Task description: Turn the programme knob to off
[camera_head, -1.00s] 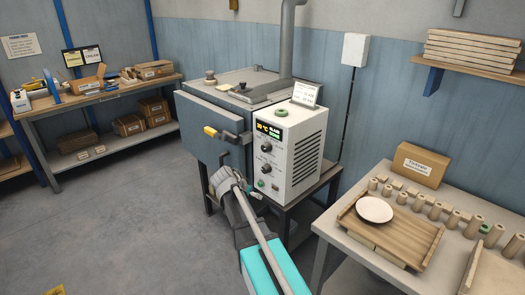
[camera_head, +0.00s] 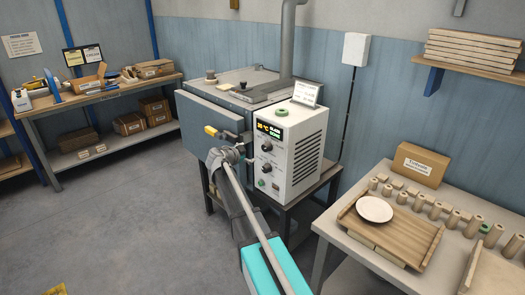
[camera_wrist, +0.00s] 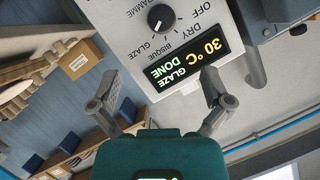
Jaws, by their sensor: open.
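The programme knob (camera_wrist: 160,17) is round and black, at the top edge of the wrist view. The labels OFF, DRY, BISQUE and GLAZE curve beside it, and its white mark appears to point towards GLAZE. The display (camera_wrist: 184,60) reads 30 °C, GLAZE DONE. My gripper (camera_wrist: 160,77) is open and empty, its two fingers spread before the panel and apart from the knob. In the head view my gripper (camera_head: 243,147) is just left of the panel.
A second black knob (camera_head: 265,169) and a green button (camera_head: 261,183) sit below. The yellow-gripped door handle (camera_head: 211,130) is close to my gripper. A table with a wooden board (camera_head: 415,240) and a white plate (camera_head: 374,209) stands to the right.

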